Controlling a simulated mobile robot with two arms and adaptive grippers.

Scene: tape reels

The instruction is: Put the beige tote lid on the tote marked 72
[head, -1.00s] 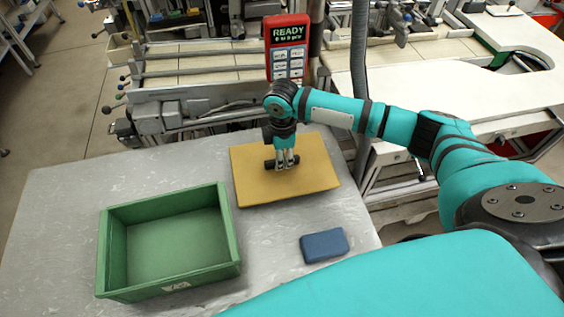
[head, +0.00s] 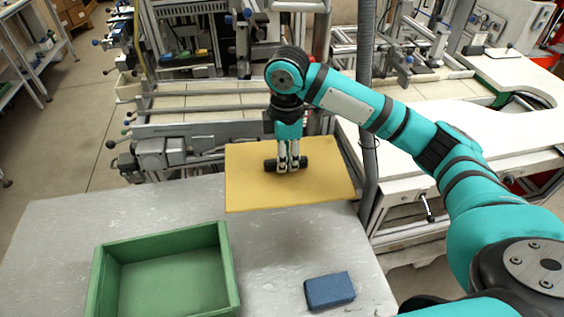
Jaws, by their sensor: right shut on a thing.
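The beige tote lid (head: 250,192) is a flat tan panel with a dark bar handle at its middle. My right gripper (head: 288,168) points down and is shut on the lid's handle. The lid appears raised above the far part of the grey table, with a shadow beneath its front edge. The green tote (head: 233,262) stands open and empty at the front left of the table, apart from the lid. Its front wall is cut off by the picture's lower edge, so no number shows. My left gripper is not in view.
A blue block (head: 329,291) lies on the grey table (head: 60,235), right of the tote. Metal rails and a workbench stand behind the table. A grey vertical post or hose (head: 366,150) is close to the lid's right edge.

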